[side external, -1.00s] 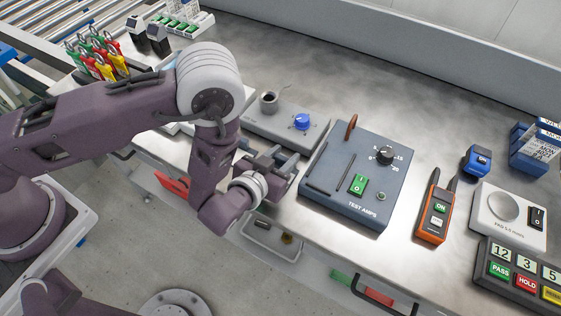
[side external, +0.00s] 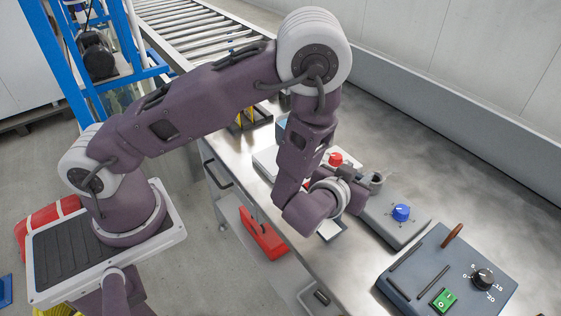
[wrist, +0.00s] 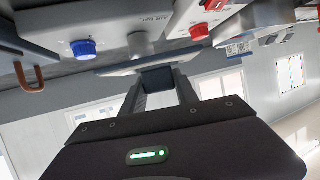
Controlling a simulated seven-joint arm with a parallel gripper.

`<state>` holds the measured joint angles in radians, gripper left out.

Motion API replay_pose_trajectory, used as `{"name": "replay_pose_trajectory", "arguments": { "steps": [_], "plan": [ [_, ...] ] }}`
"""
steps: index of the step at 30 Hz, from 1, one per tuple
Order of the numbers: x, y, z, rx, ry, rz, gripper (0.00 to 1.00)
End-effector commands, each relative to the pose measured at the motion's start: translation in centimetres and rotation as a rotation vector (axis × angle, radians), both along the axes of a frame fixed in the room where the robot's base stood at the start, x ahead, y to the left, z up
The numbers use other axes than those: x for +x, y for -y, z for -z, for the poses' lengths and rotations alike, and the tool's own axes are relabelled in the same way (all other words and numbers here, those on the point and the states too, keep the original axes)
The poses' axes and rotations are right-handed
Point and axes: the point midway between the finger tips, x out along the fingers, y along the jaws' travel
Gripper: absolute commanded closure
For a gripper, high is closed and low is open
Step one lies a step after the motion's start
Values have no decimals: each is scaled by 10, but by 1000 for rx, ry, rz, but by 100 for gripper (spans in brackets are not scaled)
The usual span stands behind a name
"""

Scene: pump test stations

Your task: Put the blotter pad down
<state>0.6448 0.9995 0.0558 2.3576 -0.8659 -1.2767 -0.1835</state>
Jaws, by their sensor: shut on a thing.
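My gripper (side external: 354,182) is over the bench, beside the grey station with the blue knob (side external: 401,213). In the wrist view its two fingers (wrist: 158,88) are closed on a dark block. A pale flat plate lies just beyond the block and seems to belong to it; this appears to be the blotter pad (wrist: 125,69). It is seen nearly edge-on, and its underside is hidden. In the side view the pad cannot be made out clearly behind the hand. I cannot tell whether it touches the bench.
The dark blue test-amps box (side external: 425,285) is farther right. A small white, dark-edged piece (side external: 332,230) shows near the bench's front edge.

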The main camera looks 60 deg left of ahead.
Motion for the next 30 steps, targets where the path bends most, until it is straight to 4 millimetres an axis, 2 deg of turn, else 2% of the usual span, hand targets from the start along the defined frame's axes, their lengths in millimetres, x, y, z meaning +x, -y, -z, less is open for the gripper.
{"name": "replay_pose_trajectory", "arguments": {
  "steps": [1, 4, 9, 13, 15, 18, 30],
  "plan": [
    [5, -27, -3, 3, 2, -78, 100],
    [8, -90, -8, 7, 2, -258, 100],
    [-9, -195, -16, -1, 6, -582, 100],
    [-28, -247, -21, -12, 12, -758, 100],
    [-36, -263, -23, -16, 15, -815, 100],
    [-42, -274, -17, -18, 13, -857, 100],
    [-43, -276, 65, -19, 14, -863, 100]
  ]
}}
